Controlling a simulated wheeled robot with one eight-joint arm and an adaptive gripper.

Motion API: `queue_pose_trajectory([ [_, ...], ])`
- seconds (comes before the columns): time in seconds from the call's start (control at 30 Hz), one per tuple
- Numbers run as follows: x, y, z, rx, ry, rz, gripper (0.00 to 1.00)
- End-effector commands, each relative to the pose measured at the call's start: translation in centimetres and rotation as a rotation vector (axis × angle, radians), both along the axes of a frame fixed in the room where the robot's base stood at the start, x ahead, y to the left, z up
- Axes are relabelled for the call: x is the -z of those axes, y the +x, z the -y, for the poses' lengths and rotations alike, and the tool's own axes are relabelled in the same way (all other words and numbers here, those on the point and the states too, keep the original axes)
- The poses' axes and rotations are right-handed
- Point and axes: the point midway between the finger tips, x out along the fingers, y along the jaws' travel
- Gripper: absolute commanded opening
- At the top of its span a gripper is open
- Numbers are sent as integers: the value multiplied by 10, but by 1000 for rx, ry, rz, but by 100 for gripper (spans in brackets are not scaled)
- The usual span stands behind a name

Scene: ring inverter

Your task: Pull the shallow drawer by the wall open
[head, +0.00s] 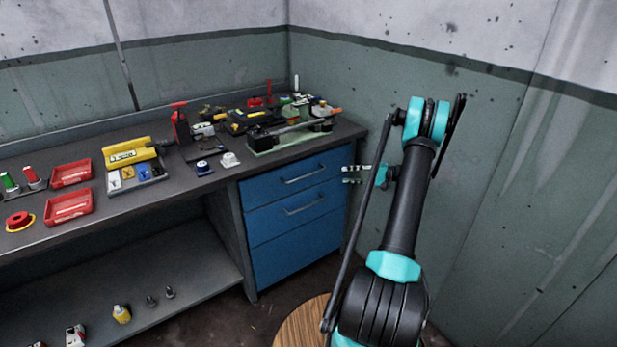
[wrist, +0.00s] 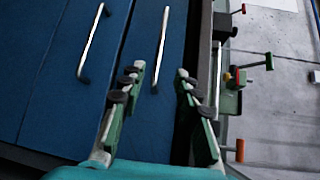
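The blue drawer unit under the bench has a shallow top drawer (head: 318,171) with a silver bar handle (head: 302,176); it looks shut. Below it is another drawer (head: 281,222) with a similar handle (head: 304,206), also shut. My gripper (head: 354,174) is at the right of the unit, about level with the top drawer. In the turned wrist view, my gripper (wrist: 160,72) is open and empty. The top drawer's handle (wrist: 163,45) shows between and beyond the fingers, whose tips lie on either side of its line. I cannot tell the remaining distance; no contact shows.
The bench top (head: 215,183) holds tools, red trays (head: 70,174) and a yellow device (head: 130,154). A deeper drawer (head: 298,252) is at the bottom. The green-grey wall (head: 500,160) is close on the right. A round wooden stool top (head: 297,325) stands in front of the drawers.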

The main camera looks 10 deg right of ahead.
Motion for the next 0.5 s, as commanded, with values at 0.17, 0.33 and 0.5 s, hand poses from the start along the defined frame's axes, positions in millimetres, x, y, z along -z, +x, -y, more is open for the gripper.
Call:
queue_pose_trajectory([
  [0.17,3,7,-21,-3,-1,0,32],
  [0.33,7,18,-52,-3,-2,0,32],
  [0.5,12,29,-83,-3,-1,-1,32],
])
